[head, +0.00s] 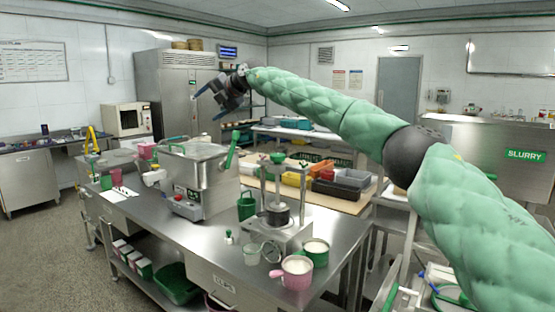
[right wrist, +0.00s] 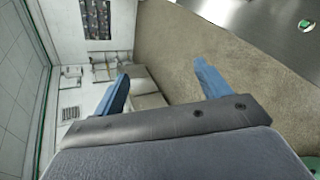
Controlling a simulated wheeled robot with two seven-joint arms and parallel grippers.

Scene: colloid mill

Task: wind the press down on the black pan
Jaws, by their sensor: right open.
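The small press (head: 277,178) stands on the steel bench, with upright posts, a crossbar and a green handle (head: 277,157) on top. The black pan (head: 277,214) sits between its posts on the metal base. From this distance I cannot tell whether the press plate touches the pan. My right gripper (head: 206,105) is raised high, up and left of the press, well away from it. In the right wrist view its two blue fingers (right wrist: 163,84) are spread apart with nothing between them. My left gripper is not in view.
A steel mill (head: 196,175) with a green lever stands left of the press. A green jug (head: 246,205), a pink mug (head: 293,272), a green mug (head: 316,252) and a clear cup (head: 252,254) stand close around the press.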

